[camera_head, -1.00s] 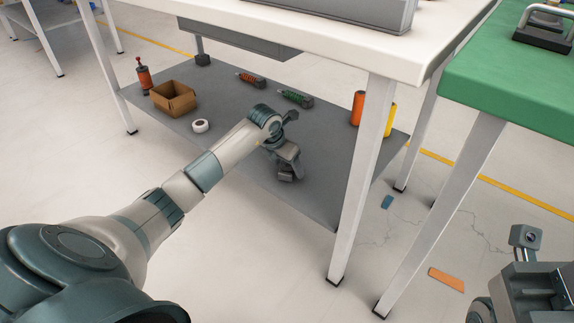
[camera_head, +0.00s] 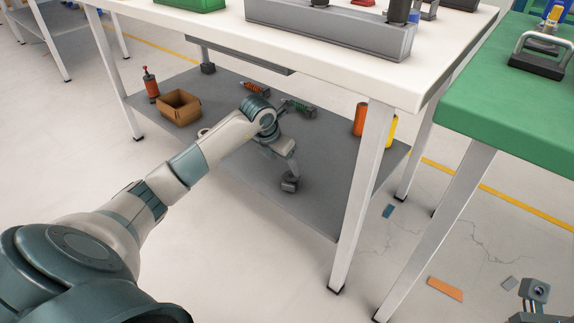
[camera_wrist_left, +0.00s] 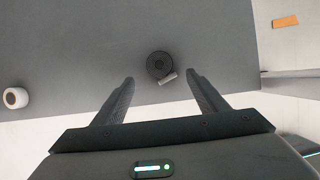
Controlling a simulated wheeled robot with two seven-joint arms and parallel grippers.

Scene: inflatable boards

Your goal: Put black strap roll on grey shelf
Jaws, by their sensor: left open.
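The black strap roll (camera_wrist_left: 159,65) lies on the grey shelf (camera_wrist_left: 80,60) in the left wrist view, with a short pale piece at its lower right edge. My left gripper (camera_wrist_left: 159,80) is open and empty, its two fingers apart on either side of the roll's near side. The roll sits just beyond the fingertips; I cannot tell the height gap. In the head view my left gripper (camera_head: 289,181) is low over the front part of the grey shelf (camera_head: 230,90), and I cannot separate the roll from it. Only part of my right wrist (camera_head: 535,293) shows; its fingers are out of view.
A cardboard box (camera_head: 180,108), a red bottle (camera_head: 151,86), white tape (camera_wrist_left: 15,97), and orange (camera_head: 360,119) and yellow (camera_head: 391,130) cylinders stand on the shelf. A white table leg (camera_head: 363,190) rises right of my left gripper. The tabletop (camera_head: 400,80) is overhead.

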